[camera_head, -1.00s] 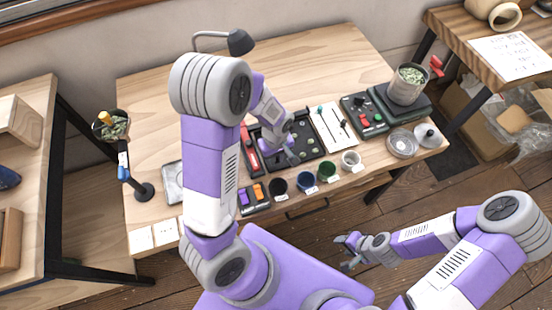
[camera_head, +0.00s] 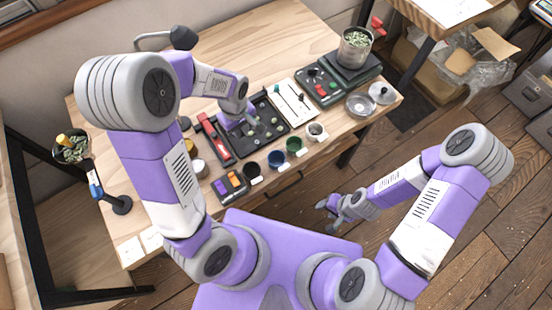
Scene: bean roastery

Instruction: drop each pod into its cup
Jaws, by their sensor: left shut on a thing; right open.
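The black tray (camera_head: 279,119) lies mid-table with several small dark and greenish pods (camera_head: 271,133) in it. My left gripper (camera_head: 247,129) is over the tray's left part, pointing down. It is shut on a pod, which its fingers hide; the pod's colour cannot be told. A row of cups stands in front of the tray: a black cup (camera_head: 252,168), a blue cup (camera_head: 277,158), a green cup (camera_head: 295,146) and a white cup (camera_head: 316,131). Their insides are too small to read. My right gripper (camera_head: 328,208) is open and empty, off the table's front edge.
A red-and-black tool (camera_head: 213,137) lies left of the tray. A small box with purple and orange blocks (camera_head: 229,185) sits at the front. A pot of green beans (camera_head: 354,46) stands on a scale at the right.

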